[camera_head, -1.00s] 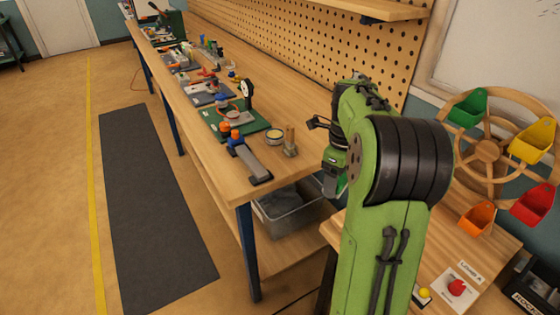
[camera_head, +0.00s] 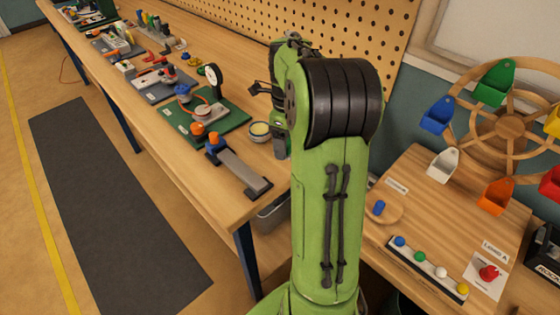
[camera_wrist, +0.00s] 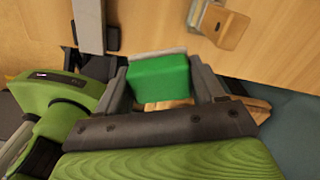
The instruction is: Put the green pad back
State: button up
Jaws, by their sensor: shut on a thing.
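The green pad (camera_wrist: 160,80) is a bright green block with a pale back edge, seen in the wrist view. My gripper (camera_wrist: 163,85) is shut on it, one grey finger at each side. It is held near the workbench edge, and the gap to the wood below cannot be told. In the head view my own arm hides the pad and fingertips. The wooden workbench (camera_head: 185,120) lies to the left of my arm. A green board (camera_head: 205,128) with a dial gauge (camera_head: 213,82) lies on it.
A grey metal slide (camera_head: 238,168) with a blue-topped knob and a round tin (camera_head: 259,130) stand near the bench end. A wooden wheel (camera_head: 503,132) with coloured bins stands right, above a lower table (camera_head: 430,210) holding a strip of coloured balls (camera_head: 428,265). The dark floor mat (camera_head: 110,195) is clear.

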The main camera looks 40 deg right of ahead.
aim_at(286, 168)
notch_tip(286, 168, down, 7)
jog(key=shift+f+b, duration=0.1)
jog(key=shift+b, duration=1)
jog(key=o, duration=1.1)
